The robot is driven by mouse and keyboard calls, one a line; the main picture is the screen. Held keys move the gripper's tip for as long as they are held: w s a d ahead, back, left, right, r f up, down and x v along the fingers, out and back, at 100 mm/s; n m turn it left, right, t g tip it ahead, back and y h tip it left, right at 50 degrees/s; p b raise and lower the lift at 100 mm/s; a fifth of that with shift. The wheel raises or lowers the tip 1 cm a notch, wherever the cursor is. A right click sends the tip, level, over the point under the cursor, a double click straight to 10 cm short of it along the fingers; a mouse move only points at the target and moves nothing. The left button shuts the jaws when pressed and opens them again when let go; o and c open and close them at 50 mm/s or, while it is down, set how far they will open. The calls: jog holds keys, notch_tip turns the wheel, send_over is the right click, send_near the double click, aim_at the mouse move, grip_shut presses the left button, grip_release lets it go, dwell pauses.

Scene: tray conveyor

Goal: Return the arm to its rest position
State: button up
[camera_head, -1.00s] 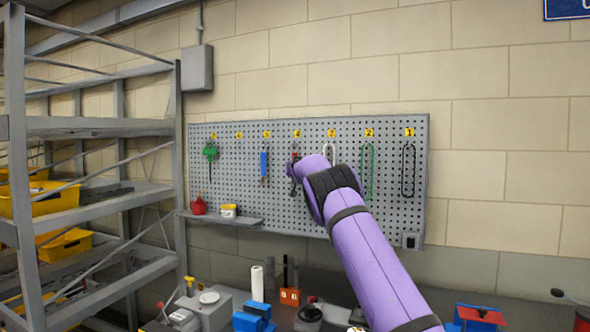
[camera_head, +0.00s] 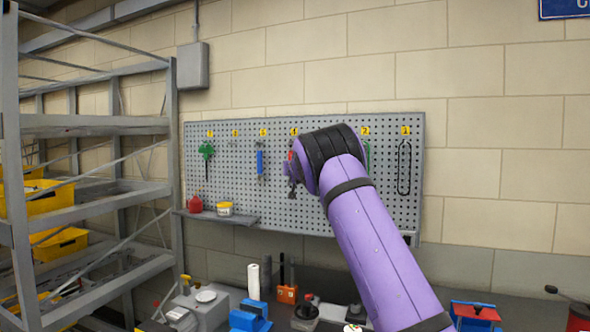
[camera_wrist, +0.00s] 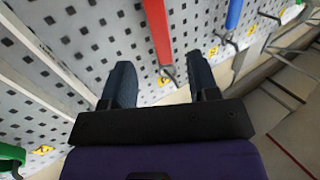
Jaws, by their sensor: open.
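My gripper (camera_wrist: 159,72) shows in the wrist view with its two dark fingers spread apart and nothing held between them. It faces the pegboard (camera_wrist: 55,95). A red-handled tool (camera_wrist: 158,30) hangs on the board, its lower end in line with the gap between the fingers. The head view shows my purple arm reaching up in front of the pegboard (camera_head: 225,185). The gripper there is mostly hidden behind the wrist. The red-handled tool (camera_head: 291,156) shows only in part, just left of the wrist.
A blue-handled tool (camera_head: 260,162) and a green tool (camera_head: 207,151) hang left of my arm, a black hook (camera_head: 404,168) right of it. A metal rack (camera_head: 90,127) stands at left. Below is a cluttered bench with a blue vise (camera_head: 249,318).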

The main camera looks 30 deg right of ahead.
jog(key=shift+v, duration=1.8)
jog(key=shift+s, duration=0.1)
jog(key=s+a+g+y, duration=0.2)
jog(key=s+a, duration=0.2)
jog(key=s, duration=0.6)
jog(key=s+a+g+y, duration=0.15)
jog(key=s+a, duration=0.35)
jog(key=s, duration=0.5)
jog(key=s+a+g+y, duration=0.15)
jog(key=s+a, duration=0.25)
jog(key=s, duration=0.6)
jog(key=s+a+f+n+g, duration=0.1)
jog(key=s+a+f+g, duration=0.1)
jog(key=s, duration=0.8)
jog(key=s+a+f+n+g+y, duration=0.1)
jog(key=s+a+f, duration=0.4)
jog(key=s, duration=0.6)
jog(key=s+a+f+n+g, duration=0.2)
jog(key=s+a+f+g, duration=0.1)
jog(key=s, duration=0.8)
jog(key=shift+s+a+f+y, duration=0.2)
jog(key=shift+a+f+y, duration=0.2)
jog(key=shift+a+f, duration=0.45)
